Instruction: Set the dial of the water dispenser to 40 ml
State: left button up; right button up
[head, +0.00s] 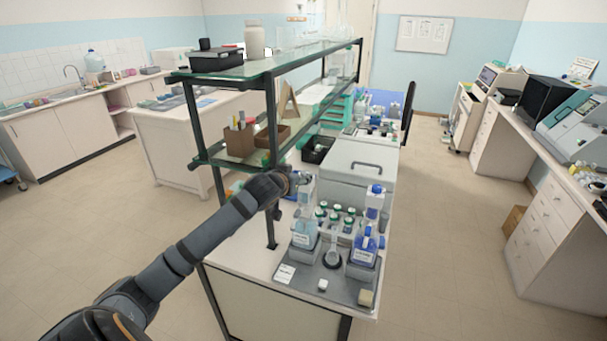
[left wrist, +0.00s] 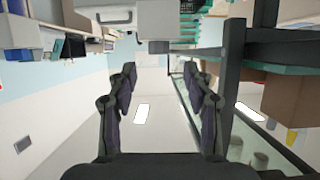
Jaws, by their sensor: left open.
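Two bottle-top dispensers stand on a grey tray (head: 345,289) at the near end of the bench. The left dispenser (head: 304,235) has a pale bottle with a white label. The right dispenser (head: 364,250) has a blue bottle and blue parts on top. The labels and dial markings are too small to read, so I cannot tell which one holds water. My left gripper (head: 291,181) is beside the top of the left dispenser and partly covers it. In the left wrist view the gripper (left wrist: 160,85) is open, with nothing between its fingers and no dispenser in sight.
Several green-capped bottles (head: 335,213) stand between and behind the dispensers. A dark post (head: 271,165) of the glass shelf (head: 265,66) rises close to my left gripper. A grey lidded box (head: 357,168) is behind. The floor to the right of the bench is clear.

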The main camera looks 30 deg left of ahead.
aim_at(305, 173)
pick_arm(q)
jog(key=x, duration=0.5)
jog(key=shift+w+f, duration=0.2)
jog(key=shift+w, duration=0.15)
grip_shut()
